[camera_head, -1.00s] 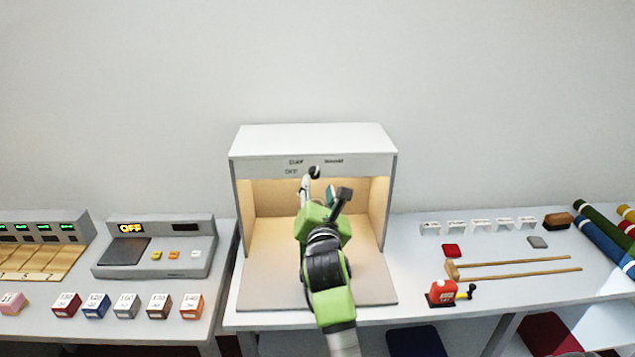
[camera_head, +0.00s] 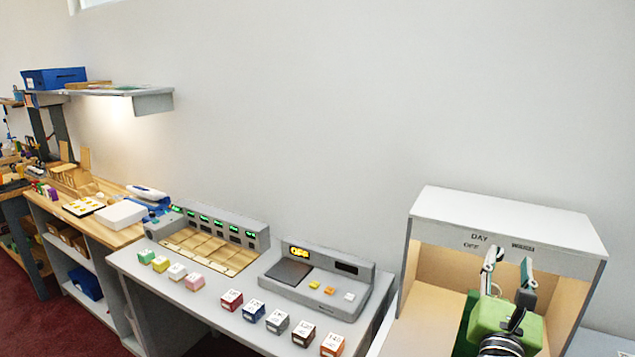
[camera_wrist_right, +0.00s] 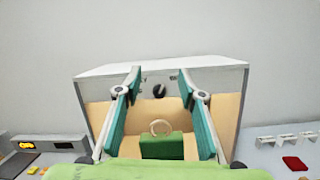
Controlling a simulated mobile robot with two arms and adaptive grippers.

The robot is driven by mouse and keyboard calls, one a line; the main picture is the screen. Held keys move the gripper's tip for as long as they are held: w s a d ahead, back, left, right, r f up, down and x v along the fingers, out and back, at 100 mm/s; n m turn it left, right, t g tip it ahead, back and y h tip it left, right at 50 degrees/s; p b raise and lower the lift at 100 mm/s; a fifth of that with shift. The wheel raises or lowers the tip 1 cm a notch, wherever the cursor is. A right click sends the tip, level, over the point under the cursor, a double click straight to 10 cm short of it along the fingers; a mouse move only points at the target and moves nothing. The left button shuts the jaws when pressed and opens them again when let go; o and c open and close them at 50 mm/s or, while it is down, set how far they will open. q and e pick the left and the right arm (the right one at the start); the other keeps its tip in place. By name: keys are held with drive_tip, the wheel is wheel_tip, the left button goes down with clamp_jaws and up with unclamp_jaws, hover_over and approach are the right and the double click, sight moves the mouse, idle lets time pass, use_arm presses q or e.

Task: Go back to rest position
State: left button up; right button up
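My right gripper (camera_head: 509,266) is in front of the viewing booth (camera_head: 505,215), its fingers pointing up toward the upper front panel. In the right wrist view its two teal-padded fingers (camera_wrist_right: 160,82) are apart with nothing gripped between them. A round black knob (camera_wrist_right: 160,91) on the booth's panel shows between the fingertips, apart from them. A dark green block (camera_wrist_right: 162,147) with a pale ring on top shows lower down, between the fingers, against the booth's lit inside. My left gripper is not in view.
To the left, a grey counter holds a console reading OFF (camera_head: 325,280), a lit tray unit (camera_head: 205,245) and a row of coloured blocks (camera_head: 278,321). A wooden bench (camera_head: 120,240) and wall shelf (camera_head: 120,92) are further left. A red pad (camera_wrist_right: 294,163) lies right of the booth.

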drive_tip(key=s+a+r+n+t+y, duration=0.25)
drive_tip(key=a+n+y, duration=0.45)
drive_tip(key=n, duration=0.4)
drive_tip(key=s+a+r+n+t+y, duration=0.2)
drive_tip(key=a+n+t+y, duration=0.25)
drive_tip(key=a+n, duration=0.5)
drive_tip(key=s+a+f+n+g+y, duration=0.35)
drive_tip(key=a+f+n+g, duration=0.2)
drive_tip(key=f+n, duration=0.3)
drive_tip(key=s+a+f+n+g+y, duration=0.2)
drive_tip(key=a+f+n+g+y, duration=0.3)
drive_tip(key=a+f+n, duration=0.3)
drive_tip(key=s+d+f+n+g+h, duration=0.25)
drive_tip(key=s+f+n+g, duration=0.5)
drive_tip(key=f, duration=0.65)
drive_tip(key=s+d+f+n+g+h, duration=0.1)
drive_tip(key=s+d+f+g+h, duration=0.15)
drive_tip(key=s+d+f, duration=0.35)
drive_tip(key=s+d+f+n+g+h, duration=0.1)
drive_tip(key=s+d+f+h, duration=0.3)
drive_tip(key=s, duration=0.4)
wheel_tip(320, 180, down, 26)
drive_tip(key=s+g+b, duration=0.1)
drive_tip(key=s+b, duration=0.1)
drive_tip(key=s+d+f+g+b, duration=0.1)
drive_tip(key=s+d+f, duration=0.1)
drive_tip(key=s+f, duration=1.5)
drive_tip(key=shift+d+f, duration=0.25)
drive_tip(key=shift+f, duration=0.35)
